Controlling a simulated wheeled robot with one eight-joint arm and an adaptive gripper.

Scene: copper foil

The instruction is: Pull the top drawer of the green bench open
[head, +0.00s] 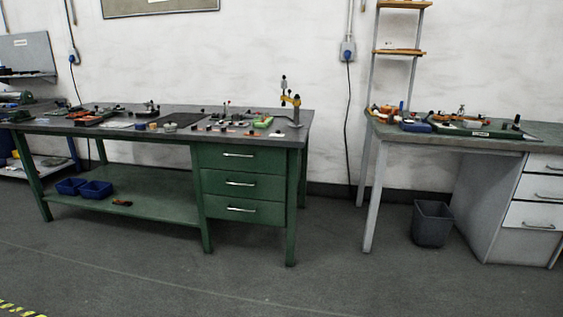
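The green bench (130,200) stands left of centre in the head view, with a dark grey top holding many small tools and parts. Its drawer unit at the right end has three green drawers, one above another, each with a silver bar handle. The top drawer (225,164) looks closed, flush with the drawers below; its handle (238,155) is near its upper middle. My gripper does not show in this view.
Open grey floor (330,270) lies in front of the bench. To the right stand a grey bench (400,132) with white drawers and a dark waste bin (432,224). Blue bins (95,189) sit on the green bench's lower shelf. A green leg (291,215) stands right of the drawers.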

